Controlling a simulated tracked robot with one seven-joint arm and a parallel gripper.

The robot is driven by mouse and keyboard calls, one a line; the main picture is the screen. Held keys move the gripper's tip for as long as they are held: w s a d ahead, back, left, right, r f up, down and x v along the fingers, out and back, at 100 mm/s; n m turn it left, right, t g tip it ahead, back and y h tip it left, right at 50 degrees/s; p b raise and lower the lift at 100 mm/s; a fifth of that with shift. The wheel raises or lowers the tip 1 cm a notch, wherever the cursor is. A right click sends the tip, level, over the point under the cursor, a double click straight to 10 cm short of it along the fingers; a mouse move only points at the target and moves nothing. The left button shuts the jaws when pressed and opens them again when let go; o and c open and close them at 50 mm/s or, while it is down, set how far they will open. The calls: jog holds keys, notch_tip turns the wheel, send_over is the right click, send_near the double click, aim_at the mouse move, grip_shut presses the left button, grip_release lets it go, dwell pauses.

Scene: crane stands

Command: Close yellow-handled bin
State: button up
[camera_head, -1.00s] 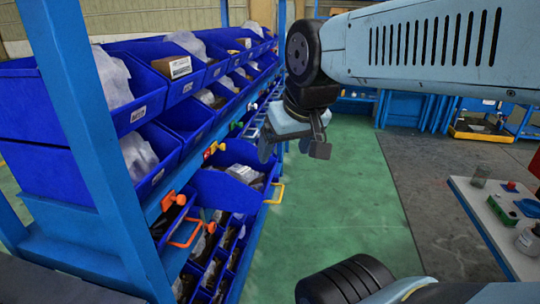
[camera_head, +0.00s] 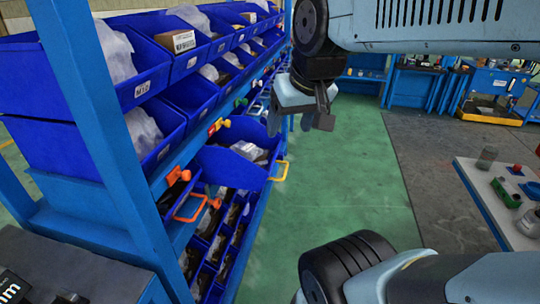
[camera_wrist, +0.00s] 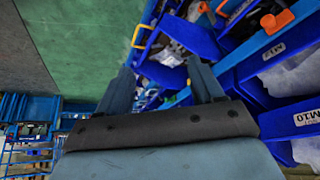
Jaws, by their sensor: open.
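The yellow-handled bin is a blue bin (camera_head: 262,178) that sticks out from the lower part of the rack, with packaged items inside. Its yellow handle (camera_head: 281,171) is on its outer end, facing the aisle. In the wrist view the yellow handle (camera_wrist: 138,36) shows at the top, beyond the fingers. My gripper (camera_head: 302,110) hangs above and beyond the bin in the head view, apart from the handle. In the wrist view my gripper (camera_wrist: 162,78) has its two fingers spread with nothing between them.
An orange-handled bin, its handle (camera_head: 190,206) showing, stands nearer on the same rack. Blue bins (camera_head: 160,75) fill the shelves above, and a blue post (camera_head: 95,120) rises at left. Green floor (camera_head: 350,190) is clear at right. A table (camera_head: 480,190) with small items stands further right.

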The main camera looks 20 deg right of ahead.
jog(key=w+d+f+m+y, duration=0.1)
jog(key=m, duration=0.1)
jog(key=w+d+f+m+g+y, duration=0.1)
jog(key=w+m, duration=0.1)
jog(key=w+d+f+m+g, duration=0.1)
jog(key=w+m, duration=0.1)
jog(key=shift+w+d+f+y, duration=0.1)
jog(key=shift+w+f+y, duration=0.1)
jog(key=shift+f+y, duration=0.15)
jog(key=c, duration=0.7)
jog(key=w+d+f+m, duration=0.1)
jog(key=m, duration=0.1)
jog(key=w+d+f+m+y, duration=0.1)
jog(key=w+d+m, duration=0.1)
jog(key=w+d+f+m+g+y, duration=0.1)
jog(key=m, duration=0.1)
jog(key=shift+w+d+f, duration=0.25)
jog(key=shift+w, duration=0.1)
grip_shut()
jog(key=w+d+f+m+t+y, duration=0.1)
jog(key=w+d+f+m, duration=0.2)
jog(key=d+f+m, duration=0.3)
jog(key=w+d+f+m+t+y, duration=0.1)
jog(key=w+d+f+m+t, duration=0.2)
jog(key=d+m, duration=0.5)
jog(key=w+a+f+n+g, duration=0.1)
jog(key=w+a+f, duration=0.5)
jog(key=a+f, duration=0.1)
jog(key=shift+w+a+f, duration=0.4)
jog(key=shift+a, duration=0.15)
